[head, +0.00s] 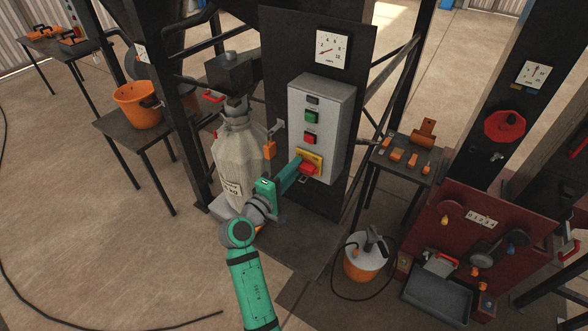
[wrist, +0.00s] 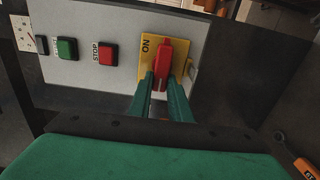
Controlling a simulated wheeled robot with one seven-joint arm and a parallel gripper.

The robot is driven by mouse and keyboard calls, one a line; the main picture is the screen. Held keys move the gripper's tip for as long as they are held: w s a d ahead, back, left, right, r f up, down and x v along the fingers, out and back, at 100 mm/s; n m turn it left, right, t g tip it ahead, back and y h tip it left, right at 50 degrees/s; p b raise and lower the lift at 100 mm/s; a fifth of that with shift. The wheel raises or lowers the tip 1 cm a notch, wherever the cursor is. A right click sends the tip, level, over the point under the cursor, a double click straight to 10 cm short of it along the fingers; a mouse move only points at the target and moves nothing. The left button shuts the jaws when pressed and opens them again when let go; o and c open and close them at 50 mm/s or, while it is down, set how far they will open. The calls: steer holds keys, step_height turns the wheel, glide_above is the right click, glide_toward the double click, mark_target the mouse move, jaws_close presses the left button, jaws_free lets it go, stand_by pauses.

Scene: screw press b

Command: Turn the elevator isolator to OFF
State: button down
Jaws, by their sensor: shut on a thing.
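The isolator is a red handle (wrist: 165,58) on a yellow plate (wrist: 150,49) with the word ON beside the handle. It sits low on the grey control box (head: 322,112), where the red handle (head: 309,168) also shows in the head view. My gripper (wrist: 162,84) is shut on the red handle, with a green finger on each side of its near end. In the head view my gripper (head: 293,171) reaches the box from the lower left and hides part of the yellow plate. No OFF marking is readable.
A green button (wrist: 67,48) and a red STOP button (wrist: 107,53) are on the same box. A white sack (head: 235,165) hangs close to my arm on the left. A small table (head: 408,167) with orange items stands right of the box. Open floor lies at the left.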

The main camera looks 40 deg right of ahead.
steer(key=c, duration=1.6)
jaws_free()
steer(key=shift+c, duration=0.2)
steer(key=shift+a, duration=0.1)
steer(key=v, duration=1)
steer(key=shift+s+a, duration=0.15)
steer(key=shift+a, duration=0.1)
steer(key=shift+f, duration=0.1)
